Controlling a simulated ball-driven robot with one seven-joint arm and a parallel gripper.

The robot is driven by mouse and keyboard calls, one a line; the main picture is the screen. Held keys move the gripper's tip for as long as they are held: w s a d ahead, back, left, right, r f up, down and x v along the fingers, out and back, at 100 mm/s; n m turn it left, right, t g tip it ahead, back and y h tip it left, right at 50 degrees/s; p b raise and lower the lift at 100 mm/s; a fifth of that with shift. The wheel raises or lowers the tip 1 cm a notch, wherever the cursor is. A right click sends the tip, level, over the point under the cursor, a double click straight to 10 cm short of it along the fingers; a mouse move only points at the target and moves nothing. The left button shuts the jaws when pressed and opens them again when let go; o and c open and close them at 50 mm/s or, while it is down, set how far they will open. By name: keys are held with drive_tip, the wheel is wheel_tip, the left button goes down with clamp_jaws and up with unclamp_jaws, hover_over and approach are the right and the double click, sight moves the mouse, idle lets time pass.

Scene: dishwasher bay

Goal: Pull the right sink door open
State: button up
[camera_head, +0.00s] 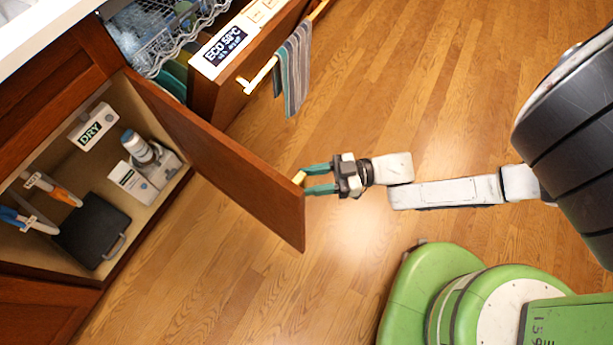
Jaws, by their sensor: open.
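The right sink door (222,157) is a reddish-brown wooden panel. It stands swung wide open from the sink cabinet (150,180), and the cabinet inside shows. A small brass handle (299,178) sits near the door's outer edge. My gripper (305,180) has teal fingers, parted, with their tips at the handle. I cannot tell whether the fingers touch it. My arm reaches in from the right.
The cabinet holds a dark case (92,231), a bottle (137,146), a DRY sign (93,127) and orange-handled (65,196) and blue-handled tools (12,216). The open dishwasher door (215,88) carries a striped towel (293,70). The wooden floor (300,290) is clear.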

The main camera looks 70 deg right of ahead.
drive_tip(key=v, duration=0.9)
drive_tip(key=shift+s, duration=0.1)
idle(0.3)
